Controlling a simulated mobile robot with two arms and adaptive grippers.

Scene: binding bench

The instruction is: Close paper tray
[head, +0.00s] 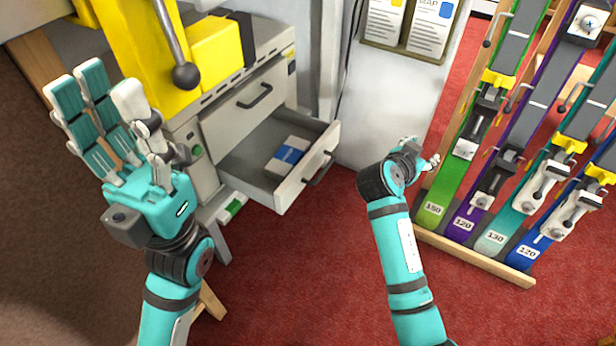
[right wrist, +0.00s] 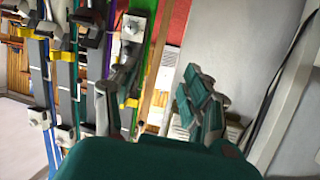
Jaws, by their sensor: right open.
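The paper tray (head: 300,180) is a grey drawer pulled out of the lower front of a grey machine (head: 190,150) in the head view. A dark handle (head: 318,170) is on its front panel. A white and blue paper pack (head: 287,155) lies inside. My left gripper (head: 106,92) is open and empty, left of the machine and tray, with its fingers pointing up. My right gripper (head: 424,157) is open, to the right of the tray front and apart from it. Its spread fingers also show in the right wrist view (right wrist: 152,92), with nothing between them.
A shut upper drawer (head: 250,95) sits above the tray. A yellow press with a dark ball-ended lever (head: 186,76) stands on top. Red floor (head: 300,270) is clear in front of the tray.

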